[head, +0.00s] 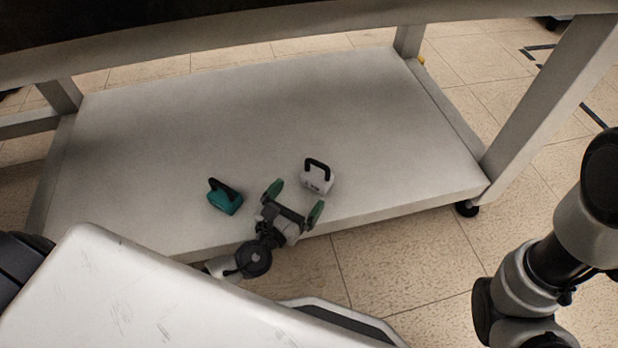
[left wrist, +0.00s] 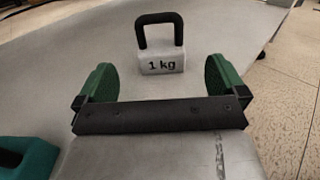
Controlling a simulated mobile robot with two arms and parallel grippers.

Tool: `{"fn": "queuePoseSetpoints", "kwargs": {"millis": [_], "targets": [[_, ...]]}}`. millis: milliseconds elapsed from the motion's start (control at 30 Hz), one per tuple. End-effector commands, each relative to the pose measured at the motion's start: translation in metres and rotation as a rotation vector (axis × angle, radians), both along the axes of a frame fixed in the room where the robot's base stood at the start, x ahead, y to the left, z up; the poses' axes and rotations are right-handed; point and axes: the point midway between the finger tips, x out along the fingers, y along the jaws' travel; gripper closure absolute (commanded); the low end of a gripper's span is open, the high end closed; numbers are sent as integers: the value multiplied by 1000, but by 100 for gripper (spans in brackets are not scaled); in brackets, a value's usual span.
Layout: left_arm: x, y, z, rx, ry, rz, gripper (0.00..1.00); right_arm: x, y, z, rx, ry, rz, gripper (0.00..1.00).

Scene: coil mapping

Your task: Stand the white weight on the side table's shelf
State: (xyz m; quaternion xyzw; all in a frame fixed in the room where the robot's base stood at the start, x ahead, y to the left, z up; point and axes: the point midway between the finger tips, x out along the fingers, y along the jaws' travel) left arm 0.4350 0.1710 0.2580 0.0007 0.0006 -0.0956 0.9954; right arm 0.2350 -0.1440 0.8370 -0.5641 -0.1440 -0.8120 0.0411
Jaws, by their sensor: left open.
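The white weight (head: 317,180), with a black handle, stands upright on the shelf (head: 200,130) near its front edge. In the left wrist view the white weight (left wrist: 162,61) shows "1 kg" on its face and lies ahead, between the lines of the two fingers. My left gripper (head: 297,200) is open and empty at the shelf's front edge, just short of the weight and apart from it. Its green finger pads also show in the left wrist view (left wrist: 162,82). My right gripper does not show; only part of my right arm is at the right.
A teal weight (head: 225,200) with a black handle stands on the shelf to the left of my left gripper. It also shows at the lower left of the left wrist view (left wrist: 28,158). Table legs (head: 548,95) flank the shelf. The back of the shelf is clear.

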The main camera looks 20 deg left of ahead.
Motion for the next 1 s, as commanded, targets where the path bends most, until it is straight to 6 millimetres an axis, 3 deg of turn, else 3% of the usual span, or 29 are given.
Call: {"fn": "queuePoseSetpoints", "kwargs": {"millis": [100, 300, 1000], "targets": [[-21, 4, 1, 1, 2, -2, 0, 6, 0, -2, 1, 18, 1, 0], [-37, 7, 1, 0, 0, -1, 0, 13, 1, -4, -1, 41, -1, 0], [-39, 7, 0, -1, -1, 0, 0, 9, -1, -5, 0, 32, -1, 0]]}}
